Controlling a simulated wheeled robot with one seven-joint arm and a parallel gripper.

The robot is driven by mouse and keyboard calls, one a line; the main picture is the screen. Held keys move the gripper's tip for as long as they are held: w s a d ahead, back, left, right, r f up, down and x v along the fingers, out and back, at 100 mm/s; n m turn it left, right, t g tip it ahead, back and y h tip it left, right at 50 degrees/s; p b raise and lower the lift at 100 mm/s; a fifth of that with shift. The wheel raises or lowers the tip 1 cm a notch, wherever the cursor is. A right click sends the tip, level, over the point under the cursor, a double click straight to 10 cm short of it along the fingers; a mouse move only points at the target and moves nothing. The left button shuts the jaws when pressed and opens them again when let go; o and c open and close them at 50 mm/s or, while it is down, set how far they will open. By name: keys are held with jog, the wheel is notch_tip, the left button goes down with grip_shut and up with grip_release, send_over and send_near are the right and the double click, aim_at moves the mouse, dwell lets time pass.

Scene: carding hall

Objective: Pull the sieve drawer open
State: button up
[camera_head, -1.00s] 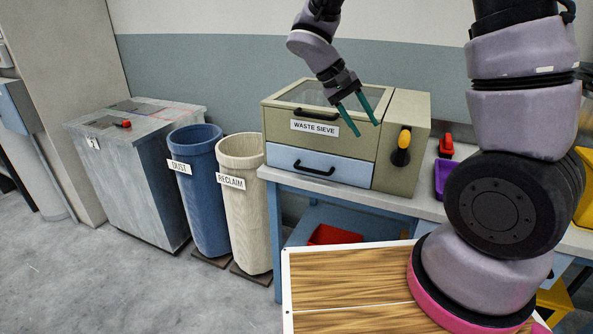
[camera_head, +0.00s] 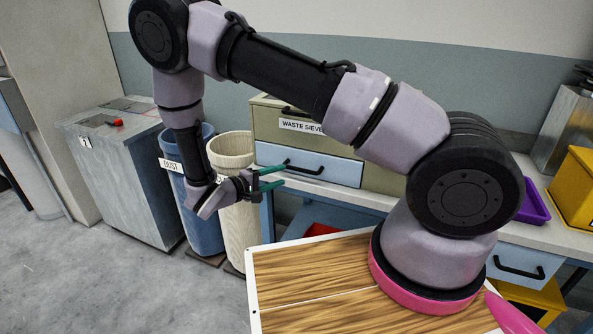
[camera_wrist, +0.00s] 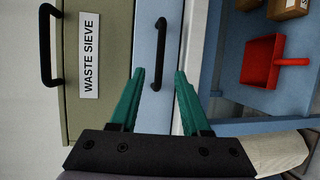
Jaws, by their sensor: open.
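The sieve drawer (camera_head: 332,170) is a light blue front with a black bar handle (camera_head: 304,167), set low in the olive box labelled WASTE SIEVE (camera_head: 262,135). The drawer looks closed. My gripper (camera_head: 284,177) is open and empty, in front of the drawer's left part, with its green fingers pointing toward it. In the wrist view, the drawer front (camera_wrist: 146,50) is turned on its side. I cannot tell whether anything touches.
The blue DUST bin (camera_head: 205,225) and cream RECLAIM bin (camera_head: 240,245) stand below and beside my forearm. A grey metal cabinet (camera_head: 125,185) is at left. A red dustpan (camera_wrist: 262,62) lies under the bench. A purple tray (camera_head: 533,205) and yellow bin (camera_head: 578,185) stand at right.

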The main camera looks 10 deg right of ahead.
aim_at(297, 170)
jog(key=x, duration=0.9)
jog(key=shift+d, duration=0.1)
grip_shut()
dwell(1.1)
